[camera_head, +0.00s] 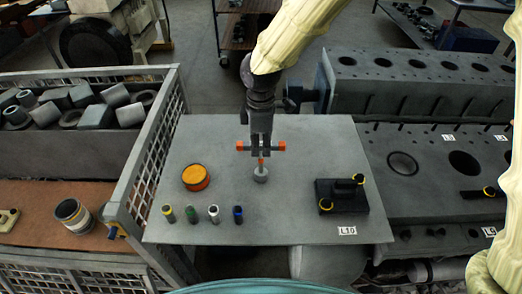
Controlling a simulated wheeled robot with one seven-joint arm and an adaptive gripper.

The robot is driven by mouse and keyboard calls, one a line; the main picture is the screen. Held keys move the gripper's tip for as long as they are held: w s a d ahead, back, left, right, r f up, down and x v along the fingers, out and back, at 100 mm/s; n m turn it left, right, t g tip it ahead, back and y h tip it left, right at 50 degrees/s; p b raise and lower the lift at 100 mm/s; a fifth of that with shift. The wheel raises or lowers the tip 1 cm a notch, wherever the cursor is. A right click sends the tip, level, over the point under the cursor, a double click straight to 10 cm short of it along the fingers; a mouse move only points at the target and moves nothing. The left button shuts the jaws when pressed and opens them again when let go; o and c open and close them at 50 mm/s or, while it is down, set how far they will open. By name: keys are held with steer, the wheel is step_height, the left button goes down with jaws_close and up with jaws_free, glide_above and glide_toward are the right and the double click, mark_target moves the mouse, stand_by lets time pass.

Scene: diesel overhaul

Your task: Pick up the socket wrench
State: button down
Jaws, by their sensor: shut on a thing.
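The socket wrench looks to be the T-shaped tool with a crossbar (280,146) that has orange ends, in the head view. Its short stem runs down to a round grey piece (261,174) near the grey tabletop. I cannot tell whether that piece is part of the wrench or a stand under it. My gripper (261,150) points straight down from above and is shut on the middle of the crossbar. The fingers hide the middle of the bar. The wrench is upright. I cannot tell whether it is clear of the table.
An orange-topped round can (196,177) and several small colour-topped pieces (191,214) stand left on the table (280,225). A black block (341,198) with yellow-ringed parts sits right. A mesh-walled crate (150,150) borders the left, engine blocks (410,85) the right.

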steer(key=shift+r, duration=0.35)
step_height(320, 180, up, 2)
steer(key=shift+r+b, duration=0.1)
steer(key=shift+b, duration=0.65)
steer(key=s+r+b, duration=0.1)
steer(key=s+b, duration=0.3)
steer(key=s, duration=1.2)
steer(key=shift+d+r+b, duration=0.25)
steer(key=shift+r+b, duration=0.05)
steer(key=shift+b, duration=0.05)
steer(key=c, duration=2.1)
jaws_free()
jaws_close()
steer(key=shift+s+f, duration=0.1)
steer(key=shift+s, duration=0.05)
